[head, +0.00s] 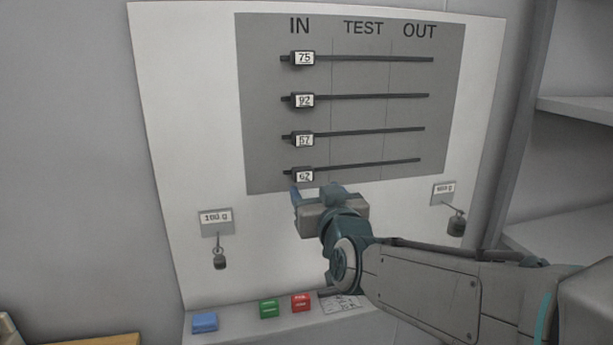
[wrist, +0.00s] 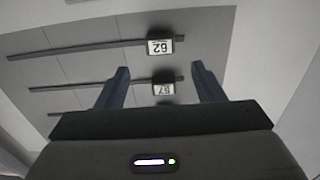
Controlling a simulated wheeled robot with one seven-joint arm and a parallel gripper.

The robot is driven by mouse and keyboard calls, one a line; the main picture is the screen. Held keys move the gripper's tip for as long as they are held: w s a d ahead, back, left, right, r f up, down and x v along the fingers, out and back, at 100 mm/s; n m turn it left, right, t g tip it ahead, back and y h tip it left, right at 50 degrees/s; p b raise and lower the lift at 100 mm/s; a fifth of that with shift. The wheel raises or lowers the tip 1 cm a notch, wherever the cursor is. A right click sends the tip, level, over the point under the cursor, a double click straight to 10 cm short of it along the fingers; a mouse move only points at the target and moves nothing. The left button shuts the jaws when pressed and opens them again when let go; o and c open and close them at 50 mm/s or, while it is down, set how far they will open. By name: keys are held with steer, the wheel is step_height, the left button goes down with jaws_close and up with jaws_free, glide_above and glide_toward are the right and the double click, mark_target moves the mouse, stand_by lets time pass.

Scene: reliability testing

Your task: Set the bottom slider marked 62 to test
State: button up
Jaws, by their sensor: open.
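The bottom slider marked 62 (head: 304,176) sits at the left end of its rail, under IN on the grey panel (head: 262,120). In the wrist view, which is upside down, the 62 slider (wrist: 160,46) lies beyond my fingertips and roughly between their lines. My gripper (head: 312,193) is just below the 62 slider in the head view, and its body hides part of the board. In the wrist view my gripper (wrist: 160,72) has its two blue fingers wide apart with nothing between the tips. I see no contact with the slider.
Sliders 75 (head: 304,58), 92 (head: 304,101) and one reading 57 or 67 (head: 304,140) also sit under IN. Two weights hang below, left (head: 220,261) and right (head: 456,224). Blue (head: 205,322), green (head: 268,309) and red (head: 301,302) blocks lie on the ledge.

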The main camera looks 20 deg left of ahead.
mark_target(305, 175)
steer(key=x, duration=0.9)
steer(key=shift+p, duration=0.4)
